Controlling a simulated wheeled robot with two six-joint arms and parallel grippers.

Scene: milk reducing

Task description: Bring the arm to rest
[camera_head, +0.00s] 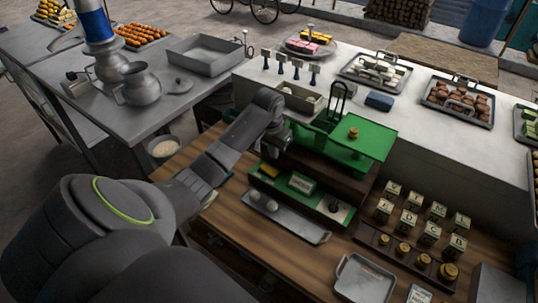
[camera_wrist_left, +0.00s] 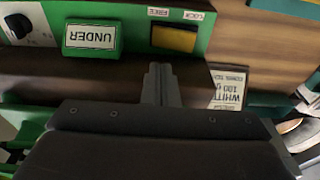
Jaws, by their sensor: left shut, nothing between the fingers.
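My left arm (camera_head: 235,143) reaches in from the left over the wooden bench. Its gripper (camera_head: 279,138) hangs just left of the green weighing device (camera_head: 365,143), partly hidden by the wrist. In the left wrist view the gripper fingers (camera_wrist_left: 160,84) are closed together with nothing between them. They point at the dark ledge below a green panel (camera_wrist_left: 135,30) that bears an UNDER sign (camera_wrist_left: 91,37) and a yellow block (camera_wrist_left: 174,38). I cannot tell whether the fingertips touch the ledge. The right gripper is not in view.
A metal tray (camera_head: 295,222) lies in front of the device. Labelled cubes (camera_head: 408,219) and brass weights (camera_head: 424,261) stand at right. Another tray (camera_head: 364,279) lies at the front. A white counter (camera_head: 450,150) runs behind. A metal table (camera_head: 150,125) with jugs stands at left.

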